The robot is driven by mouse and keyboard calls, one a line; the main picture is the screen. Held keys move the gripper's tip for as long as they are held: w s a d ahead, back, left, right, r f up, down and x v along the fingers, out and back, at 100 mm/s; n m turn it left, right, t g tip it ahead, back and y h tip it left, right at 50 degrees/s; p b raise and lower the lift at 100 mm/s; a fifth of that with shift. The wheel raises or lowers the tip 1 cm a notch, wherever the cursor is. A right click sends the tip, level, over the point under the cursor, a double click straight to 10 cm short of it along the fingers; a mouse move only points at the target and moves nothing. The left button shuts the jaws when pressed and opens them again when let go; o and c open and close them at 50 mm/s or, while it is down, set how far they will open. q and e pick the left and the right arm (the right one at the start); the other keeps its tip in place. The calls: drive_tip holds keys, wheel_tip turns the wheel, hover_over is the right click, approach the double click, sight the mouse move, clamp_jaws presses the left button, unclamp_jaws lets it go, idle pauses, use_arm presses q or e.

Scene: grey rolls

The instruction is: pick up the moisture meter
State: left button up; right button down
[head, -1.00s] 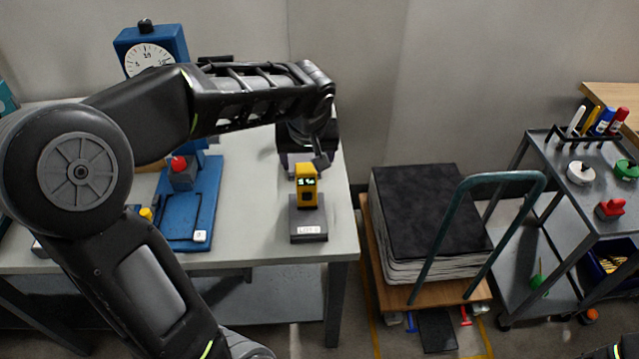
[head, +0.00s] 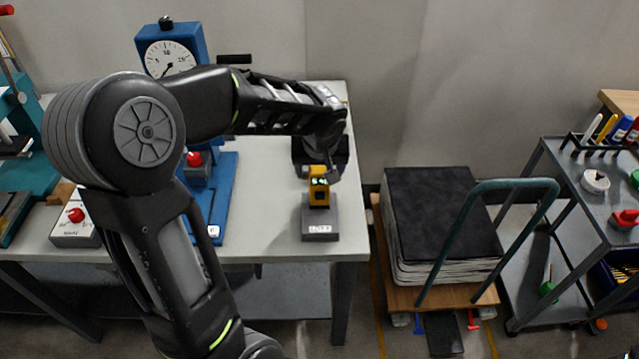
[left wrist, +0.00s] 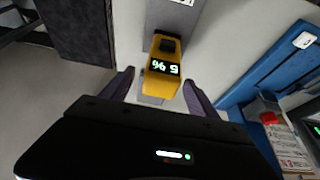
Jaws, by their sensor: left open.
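The moisture meter (head: 319,190) is yellow with a dark display and stands on a grey block (head: 320,222) with a white label, near the right end of the table. My left gripper (head: 325,172) reaches down at the meter from behind, its fingers partly hidden by the wrist and the meter. In the left wrist view the meter (left wrist: 163,70) lies ahead, between the lines of the two open fingers (left wrist: 158,85), with a gap on both sides. The fingers do not touch it there.
A blue dial-gauge stand (head: 172,48) rises left of the meter, behind my arm. A trolley with a stack of dark-topped sheets (head: 440,210) stands right of the table (head: 262,180). A grey cart (head: 570,180) is farther right.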

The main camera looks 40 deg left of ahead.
use_arm(q)
drive_tip(key=x, duration=0.2)
drive_tip(key=shift+w+a+f, duration=0.1)
drive_tip(key=shift+f, duration=0.25)
drive_tip(key=shift+c, duration=0.2)
clamp_jaws()
idle(0.7)
